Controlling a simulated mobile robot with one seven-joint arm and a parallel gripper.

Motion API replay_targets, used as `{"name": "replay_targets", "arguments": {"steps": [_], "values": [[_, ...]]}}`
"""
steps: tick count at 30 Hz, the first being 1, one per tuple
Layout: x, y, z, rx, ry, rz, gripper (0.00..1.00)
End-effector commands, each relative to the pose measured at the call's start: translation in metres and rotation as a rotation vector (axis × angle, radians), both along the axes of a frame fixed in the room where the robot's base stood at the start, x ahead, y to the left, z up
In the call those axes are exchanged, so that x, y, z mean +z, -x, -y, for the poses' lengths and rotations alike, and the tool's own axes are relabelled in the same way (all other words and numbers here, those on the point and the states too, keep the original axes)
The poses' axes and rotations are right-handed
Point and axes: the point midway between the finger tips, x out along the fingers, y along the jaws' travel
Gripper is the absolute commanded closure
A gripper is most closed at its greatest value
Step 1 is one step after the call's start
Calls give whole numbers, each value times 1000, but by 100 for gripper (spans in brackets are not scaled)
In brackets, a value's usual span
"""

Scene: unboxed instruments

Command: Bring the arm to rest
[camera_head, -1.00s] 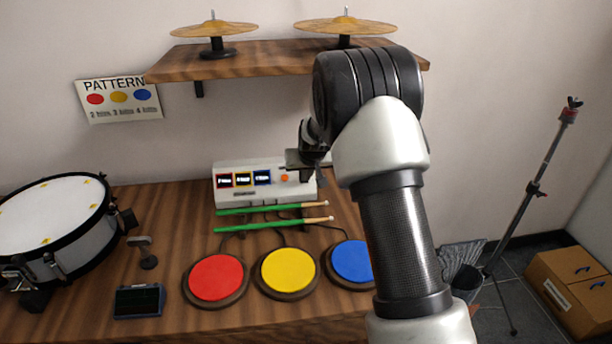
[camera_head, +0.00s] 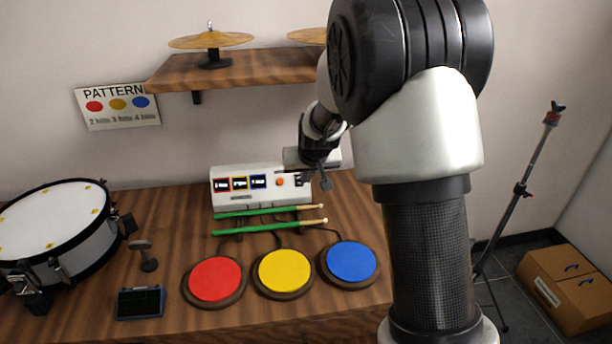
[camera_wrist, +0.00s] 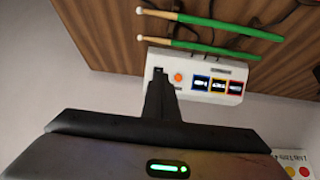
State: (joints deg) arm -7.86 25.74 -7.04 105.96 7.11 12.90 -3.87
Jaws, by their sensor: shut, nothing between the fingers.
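My gripper (camera_head: 325,184) hangs at the end of my raised arm, in front of the right end of the white control box in the head view. In the wrist view my gripper (camera_wrist: 158,78) shows as one dark closed shape with nothing in it. The white control box (camera_head: 230,198) has an orange button (camera_head: 280,182) and three small coloured displays. In the wrist view the box (camera_wrist: 230,68) lies beyond the fingers, with the orange button (camera_wrist: 178,78) beside them. I cannot tell whether the fingertips touch the box; they appear apart from it.
Green drumsticks (camera_head: 270,228) lie before the box. Red (camera_head: 216,279), yellow (camera_head: 285,270) and blue (camera_head: 350,262) pads stand in front. A drum (camera_head: 50,222) is at left. A shelf (camera_head: 265,70) with cymbals (camera_head: 211,40) overhangs behind.

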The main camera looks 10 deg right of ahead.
Motion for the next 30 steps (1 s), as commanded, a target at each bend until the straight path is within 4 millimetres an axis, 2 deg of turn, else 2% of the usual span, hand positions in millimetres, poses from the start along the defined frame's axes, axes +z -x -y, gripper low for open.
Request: {"name": "replay_targets", "arguments": {"steps": [5, 8, 11, 15, 18, 21, 24, 30], "values": [[8, 5, 0, -1, -4, 0, 100], [33, 24, 2, -2, -16, -3, 100], [70, 63, 3, 1, -32, -14, 100], [115, 138, 6, 7, -46, -43, 100], [136, 194, 8, 12, -47, -64, 100], [146, 241, 10, 14, -42, -81, 100], [149, 279, 12, 13, -32, -95, 100], [147, 336, 15, 8, -15, -115, 100]]}}
